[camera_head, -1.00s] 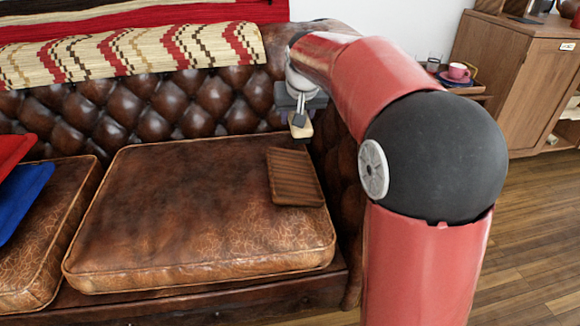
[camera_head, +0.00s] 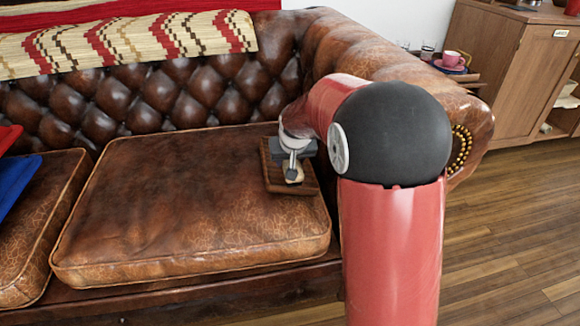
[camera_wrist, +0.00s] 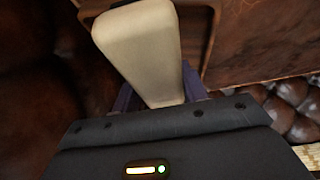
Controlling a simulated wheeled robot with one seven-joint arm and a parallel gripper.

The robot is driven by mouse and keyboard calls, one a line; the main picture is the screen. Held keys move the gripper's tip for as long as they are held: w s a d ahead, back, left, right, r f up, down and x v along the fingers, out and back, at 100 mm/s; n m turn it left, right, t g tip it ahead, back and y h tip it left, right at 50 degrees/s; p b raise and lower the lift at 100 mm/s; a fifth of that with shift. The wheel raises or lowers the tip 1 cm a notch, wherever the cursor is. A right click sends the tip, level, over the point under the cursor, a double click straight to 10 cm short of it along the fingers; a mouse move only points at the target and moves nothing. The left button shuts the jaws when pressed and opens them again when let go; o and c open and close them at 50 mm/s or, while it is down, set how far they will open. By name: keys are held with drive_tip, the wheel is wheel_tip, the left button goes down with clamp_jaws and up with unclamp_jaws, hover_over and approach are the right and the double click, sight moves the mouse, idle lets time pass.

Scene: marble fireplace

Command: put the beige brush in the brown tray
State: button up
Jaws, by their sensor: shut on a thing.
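The beige brush (camera_wrist: 143,45) is held in my gripper (camera_wrist: 155,98), which is shut on it, in the wrist view. In the head view the light end of the brush (camera_head: 294,174) shows below my gripper (camera_head: 292,178). The brown tray (camera_head: 291,190) lies on the right part of the sofa cushion. My gripper and the brush are over the tray in the head view. Part of the tray (camera_wrist: 205,40) shows behind the brush in the wrist view. I cannot tell whether the brush touches the tray.
The leather cushion (camera_head: 180,215) is clear to the left of the tray. The sofa armrest (camera_head: 390,65) rises at the right. A blue cloth (camera_head: 18,190) lies at the far left. A pink cup (camera_head: 452,58) stands on a side table behind the armrest.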

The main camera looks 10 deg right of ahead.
drive_tip(key=shift+f, duration=1.1)
drive_tip(key=o, duration=1.3)
drive_tip(key=shift+r, duration=0.2)
drive_tip(key=p+v, duration=0.1)
drive_tip(key=v, duration=1.1)
drive_tip(key=shift+f, duration=0.1)
drive_tip(key=s, duration=0.9)
drive_tip(key=s+d, duration=0.1)
drive_tip(key=s, duration=0.8)
drive_tip(key=s+r, duration=0.1)
drive_tip(key=s, duration=0.8)
drive_tip(key=shift+s+d, duration=0.15)
drive_tip(key=shift+s, duration=0.2)
